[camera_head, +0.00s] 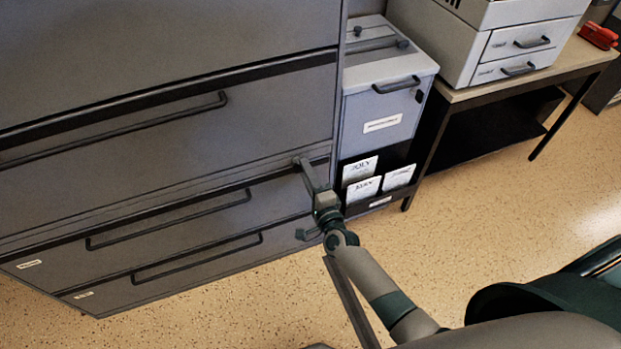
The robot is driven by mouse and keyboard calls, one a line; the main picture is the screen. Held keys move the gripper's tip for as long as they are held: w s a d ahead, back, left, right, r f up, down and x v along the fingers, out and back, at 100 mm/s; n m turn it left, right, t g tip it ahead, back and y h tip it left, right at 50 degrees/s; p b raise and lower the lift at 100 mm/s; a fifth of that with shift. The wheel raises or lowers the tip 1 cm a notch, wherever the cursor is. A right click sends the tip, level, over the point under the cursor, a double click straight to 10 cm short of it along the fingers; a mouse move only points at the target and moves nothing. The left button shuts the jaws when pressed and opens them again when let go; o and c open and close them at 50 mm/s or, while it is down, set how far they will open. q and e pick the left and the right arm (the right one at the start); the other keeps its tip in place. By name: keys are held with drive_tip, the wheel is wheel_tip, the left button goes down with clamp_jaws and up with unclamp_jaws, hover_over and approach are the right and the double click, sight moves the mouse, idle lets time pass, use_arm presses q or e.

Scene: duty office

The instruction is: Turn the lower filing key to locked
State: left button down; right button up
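The grey filing cabinet (160,195) fills the left of the head view, with two low drawers that have long dark bar handles. A small dark fitting (308,234), which looks like the lower filing key, sits at the right end of the bottom drawer front. It is partly behind my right arm, and its turn position is too small to tell. My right gripper (302,163) is above it, at the top right corner of the upper low drawer. The finger gap and anything between the fingers cannot be made out. My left gripper is out of view.
A grey box unit (385,110) with a folder rack (380,182) below it stands close to the right of the cabinet. Further right is a table (590,58) with a drawered machine (500,45) and a red stapler (598,36). The speckled floor (480,220) in front is clear.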

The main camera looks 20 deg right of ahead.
drive_tip(key=shift+s, duration=0.1)
